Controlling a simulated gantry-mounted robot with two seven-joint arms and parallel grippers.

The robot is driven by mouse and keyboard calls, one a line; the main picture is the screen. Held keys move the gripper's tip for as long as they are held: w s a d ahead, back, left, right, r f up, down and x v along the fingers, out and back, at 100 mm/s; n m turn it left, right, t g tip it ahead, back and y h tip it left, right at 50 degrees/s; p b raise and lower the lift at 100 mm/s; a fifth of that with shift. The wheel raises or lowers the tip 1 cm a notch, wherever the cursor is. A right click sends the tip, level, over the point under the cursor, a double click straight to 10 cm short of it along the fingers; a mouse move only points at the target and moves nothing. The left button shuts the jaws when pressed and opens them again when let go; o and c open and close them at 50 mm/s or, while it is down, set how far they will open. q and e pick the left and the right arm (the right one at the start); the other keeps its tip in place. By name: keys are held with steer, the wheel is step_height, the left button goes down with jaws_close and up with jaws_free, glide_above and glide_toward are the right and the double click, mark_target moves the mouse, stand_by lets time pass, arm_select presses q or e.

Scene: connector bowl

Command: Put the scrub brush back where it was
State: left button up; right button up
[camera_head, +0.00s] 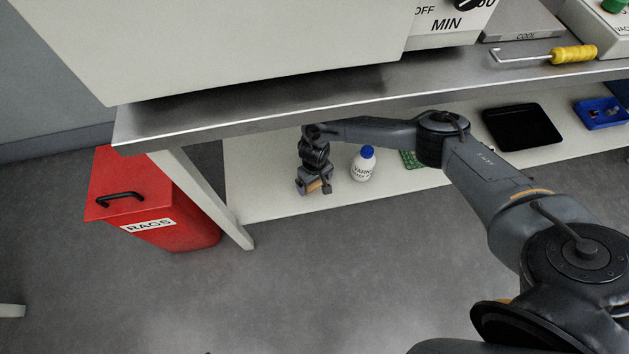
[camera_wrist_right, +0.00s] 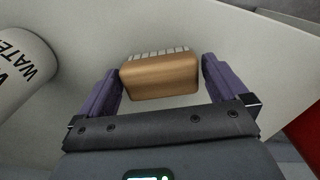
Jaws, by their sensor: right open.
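The scrub brush (camera_wrist_right: 160,78), a wooden block with a row of pale bristles along one edge, shows in the right wrist view over the white lower shelf (camera_head: 268,195). My right gripper (camera_head: 314,188) is open, with its two purple-grey fingers on either side of the brush. A gap shows between the brush and the right finger; at the left finger I cannot tell if they touch. In the head view the gripper is low over the left part of the shelf and mostly hides the brush. My left gripper is not in view.
A white bottle with a blue cap (camera_head: 363,165) stands just right of the gripper. A green board (camera_head: 410,159), black tray (camera_head: 522,127) and blue tray (camera_head: 602,112) lie farther right. The steel bench top (camera_head: 250,112) overhangs the shelf. A red rags bin (camera_head: 150,205) stands left.

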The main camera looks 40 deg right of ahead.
steer(key=shift+r+p, duration=1.3)
steer(key=shift+r, duration=0.4)
